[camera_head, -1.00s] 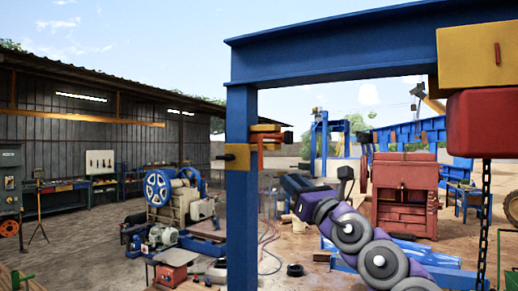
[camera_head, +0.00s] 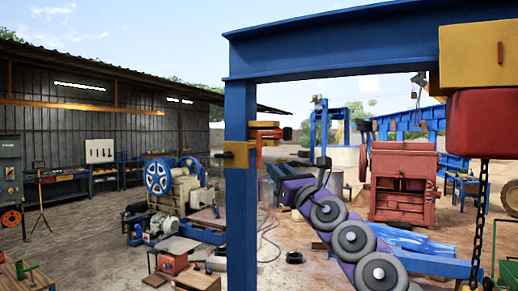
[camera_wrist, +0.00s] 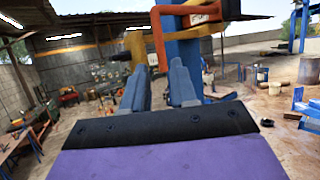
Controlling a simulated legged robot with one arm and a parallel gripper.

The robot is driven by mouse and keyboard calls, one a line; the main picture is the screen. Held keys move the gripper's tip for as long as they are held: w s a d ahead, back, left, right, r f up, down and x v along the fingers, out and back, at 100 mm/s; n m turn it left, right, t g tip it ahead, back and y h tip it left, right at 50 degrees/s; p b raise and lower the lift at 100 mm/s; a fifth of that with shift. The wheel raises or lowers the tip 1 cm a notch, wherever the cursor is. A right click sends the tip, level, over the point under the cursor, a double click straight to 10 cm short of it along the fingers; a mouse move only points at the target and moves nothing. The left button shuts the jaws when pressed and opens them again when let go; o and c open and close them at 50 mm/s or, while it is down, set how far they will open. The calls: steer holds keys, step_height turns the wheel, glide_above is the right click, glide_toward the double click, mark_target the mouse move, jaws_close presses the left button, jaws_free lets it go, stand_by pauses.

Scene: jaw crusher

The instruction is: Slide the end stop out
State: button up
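A blue post (camera_head: 240,215) carries an orange-red bracket (camera_head: 265,131) with a dark tip, and a yellow block (camera_head: 237,155) sits just below it. I cannot tell for sure which of these is the end stop. In the wrist view the orange bracket (camera_wrist: 158,38) shows large at the top, with a labelled part, and a yellow piece (camera_wrist: 136,48) is left of it. My gripper (camera_wrist: 158,75) is open, its two grey fingers apart and pointing up toward the bracket. Nothing shows clasped between them. In the head view my gripper (camera_head: 282,176) is low, right of the post.
A blue beam (camera_head: 340,45) runs overhead from the post. A red hoist (camera_head: 480,120) with a hanging chain is at the right. A red machine (camera_head: 403,185) stands behind my arm. Hoses lie on the ground by the post.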

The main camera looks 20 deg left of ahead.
mark_target(260, 151)
steer(key=shift+r+p+x, duration=0.15)
steer(key=shift+p+x, duration=1.65)
steer(key=shift+x, duration=0.7)
steer(key=shift+r+p+x, duration=0.15)
steer(key=shift+p+x, duration=1.6)
steer(key=shift+x, duration=0.75)
steer(key=shift+w+a+r+p, duration=0.15)
steer(key=shift+w+a+p, duration=0.25)
steer(key=shift+a+p, duration=0.25)
steer(key=shift+c, duration=0.2)
jaws_close()
steer(key=shift+d, duration=0.1)
